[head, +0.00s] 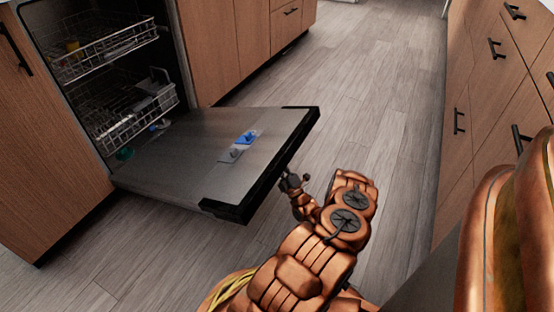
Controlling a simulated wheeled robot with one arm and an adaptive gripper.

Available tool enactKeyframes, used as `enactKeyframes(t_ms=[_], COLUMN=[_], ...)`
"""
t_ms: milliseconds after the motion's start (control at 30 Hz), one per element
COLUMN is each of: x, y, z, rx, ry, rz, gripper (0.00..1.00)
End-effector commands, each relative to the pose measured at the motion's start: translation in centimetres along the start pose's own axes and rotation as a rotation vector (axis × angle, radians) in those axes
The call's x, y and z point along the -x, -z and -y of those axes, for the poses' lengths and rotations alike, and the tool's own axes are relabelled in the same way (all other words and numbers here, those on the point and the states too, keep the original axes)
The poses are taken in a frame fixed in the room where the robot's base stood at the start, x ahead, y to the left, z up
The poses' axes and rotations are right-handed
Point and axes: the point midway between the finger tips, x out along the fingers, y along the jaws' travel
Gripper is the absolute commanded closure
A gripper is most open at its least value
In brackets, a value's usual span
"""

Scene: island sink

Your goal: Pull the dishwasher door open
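The dishwasher door (190,150) is lowered to a nearly flat position in front of the dishwasher. Its inner steel face is up, with a blue and grey dispenser (243,142) on it. The door's black outer edge (285,146) faces my arm. My gripper (291,183) is at the outer edge of the door, close to its middle, partly under or beside it. The fingertips are small and dark here, and I cannot tell whether they touch the door or are open or shut. The door's outer face and handle are hidden.
Inside the dishwasher are an upper rack (105,50) and a lower rack (125,108) with a few items. Wooden cabinets (228,45) flank it. Drawers (495,95) with black handles stand on the right. Free wooden floor (360,90) lies between.

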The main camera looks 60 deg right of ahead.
Motion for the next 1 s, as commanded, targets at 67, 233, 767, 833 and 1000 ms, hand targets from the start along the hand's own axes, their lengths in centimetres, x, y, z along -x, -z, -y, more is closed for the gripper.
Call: enactKeyframes(t_ms=[67,233,767,833,1000], x=[0.06,-0.01,-0.1,-0.09,-0.06], y=[0.12,0.37,0.55,0.51,0.44], z=[-0.25,-0.12,0.09,0.1,0.11], rx=[-0.003,-0.007,-0.009,-0.009,-0.008], ry=[-0.01,-0.013,-0.009,-0.009,-0.008], rz=[-0.001,-0.006,-0.009,-0.008,-0.007], gripper=[1.0,1.0,0.6,0.59,0.59])
